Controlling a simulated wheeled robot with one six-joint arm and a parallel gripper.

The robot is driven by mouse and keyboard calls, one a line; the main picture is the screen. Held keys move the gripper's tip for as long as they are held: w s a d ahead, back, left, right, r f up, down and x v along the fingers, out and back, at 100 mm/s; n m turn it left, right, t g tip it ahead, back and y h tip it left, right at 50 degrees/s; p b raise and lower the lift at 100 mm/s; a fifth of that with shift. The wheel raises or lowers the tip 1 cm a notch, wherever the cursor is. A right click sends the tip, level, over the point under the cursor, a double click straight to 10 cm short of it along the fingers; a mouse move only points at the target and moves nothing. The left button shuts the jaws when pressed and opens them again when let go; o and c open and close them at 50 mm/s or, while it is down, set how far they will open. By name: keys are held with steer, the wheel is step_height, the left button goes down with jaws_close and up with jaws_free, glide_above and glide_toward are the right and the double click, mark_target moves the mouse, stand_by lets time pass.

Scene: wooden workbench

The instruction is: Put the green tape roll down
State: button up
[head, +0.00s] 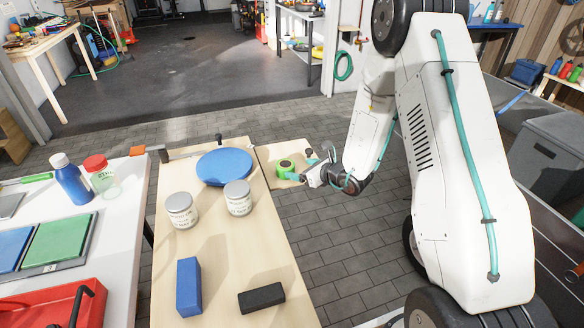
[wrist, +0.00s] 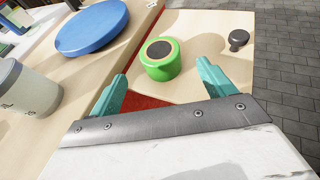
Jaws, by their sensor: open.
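The green tape roll (head: 285,169) lies flat on a light wooden board surface (head: 271,154) at the far right of the workbench. In the wrist view the green tape roll (wrist: 160,62) shows its dark centre and sits just beyond the fingertips. My gripper (head: 309,169) is beside the roll on its right in the head view. Its two teal fingers (wrist: 163,78) are spread apart, with nothing between them, and the roll stands ahead of the gap.
A blue disc (head: 224,166) and two lidded tins (head: 181,210) (head: 238,198) stand left of the roll. A blue block (head: 188,287) and a black block (head: 261,298) lie nearer. A small dark knob-like object (wrist: 238,39) is right of the roll.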

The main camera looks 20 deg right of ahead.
steer(key=s+a+r+n+g+y, duration=0.3)
steer(key=s+a+r+n+g, duration=0.2)
steer(key=s+a+r+n, duration=0.5)
steer(key=s+a+r+n+g+y, duration=0.35)
steer(key=s+r+n, duration=0.5)
steer(key=r, duration=0.55)
steer(key=s+d+r+n+g+h, duration=0.2)
steer(key=s+n+h, duration=0.15)
steer(key=s, duration=0.35)
steer(key=s+d+r+n+g+h, duration=0.15)
steer(key=s+n, duration=0.25)
steer(key=s, duration=0.4)
steer(key=s+d+r+n+t+h, duration=0.1)
steer(key=s+d+r+n+h, duration=0.1)
steer(key=s+d+n+h, duration=0.2)
steer(key=s+d+h, duration=0.3)
steer(key=s+d, duration=0.1)
steer(key=d, duration=0.1)
steer(key=shift+s+d+n+h, duration=0.15)
steer(key=shift+d+n+h, duration=0.05)
steer(key=shift+n+h, duration=0.2)
